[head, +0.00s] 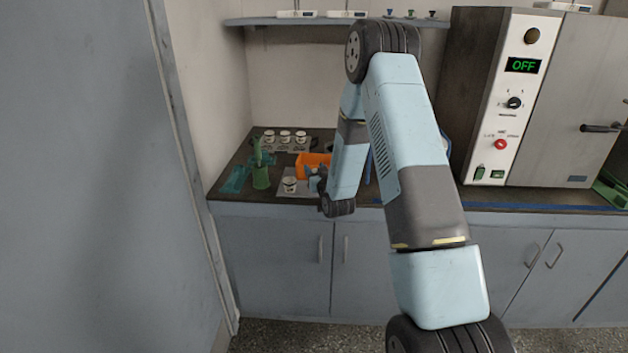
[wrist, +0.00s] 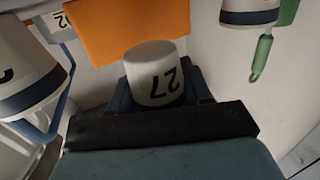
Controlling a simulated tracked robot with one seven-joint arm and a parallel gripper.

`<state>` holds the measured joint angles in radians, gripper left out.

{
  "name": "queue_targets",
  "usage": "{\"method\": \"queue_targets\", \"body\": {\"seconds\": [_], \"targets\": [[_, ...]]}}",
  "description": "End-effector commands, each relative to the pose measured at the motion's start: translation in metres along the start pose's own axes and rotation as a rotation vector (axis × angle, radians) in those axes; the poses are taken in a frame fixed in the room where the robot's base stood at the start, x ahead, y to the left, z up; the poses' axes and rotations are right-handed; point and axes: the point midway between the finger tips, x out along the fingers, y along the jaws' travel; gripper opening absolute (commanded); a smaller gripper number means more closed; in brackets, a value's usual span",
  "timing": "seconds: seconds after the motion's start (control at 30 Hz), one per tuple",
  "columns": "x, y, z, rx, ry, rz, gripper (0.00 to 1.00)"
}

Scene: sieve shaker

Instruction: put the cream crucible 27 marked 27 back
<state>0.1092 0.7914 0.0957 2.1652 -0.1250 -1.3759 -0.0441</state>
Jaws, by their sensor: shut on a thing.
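In the wrist view the cream crucible 27 (wrist: 155,72) sits between the dark fingers of my gripper (wrist: 158,92), which is shut on it. Its number 27 appears upside down there, above a dark band. In the head view my gripper (head: 314,181) is low over the left part of the counter, and a white crucible (head: 289,184) with dark marking shows just left of it, over a pale grey plate (head: 293,194). I cannot tell from the head view whether it touches the plate. Several similar crucibles (head: 285,136) stand in a row behind.
An orange box (head: 313,161) stands right behind the gripper. A green bottle (head: 261,176) and a teal tray (head: 235,180) are to the left. In the wrist view another crucible (wrist: 22,70) is close at left. A wall bounds the counter at left; an oven (head: 560,95) stands at right.

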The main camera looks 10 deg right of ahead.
Motion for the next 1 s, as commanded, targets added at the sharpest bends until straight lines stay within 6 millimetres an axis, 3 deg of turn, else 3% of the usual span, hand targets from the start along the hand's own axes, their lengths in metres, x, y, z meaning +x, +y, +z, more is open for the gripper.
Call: {"method": "queue_targets", "body": {"seconds": [0.23, 0.5, 0.83, 0.87, 1.0], "targets": [[0.008, 0.001, 0.011, 0.0, 0.0, 0.0, 0.17], [0.008, 0.001, 0.039, 0.001, -0.001, 0.0, 0.17], [0.008, 0.001, 0.041, 0.0, 0.0, 0.001, 0.17], [0.008, 0.001, 0.042, 0.0, 0.0, 0.001, 0.49], [0.008, 0.002, 0.041, 0.0, 0.0, 0.001, 0.62]]}}
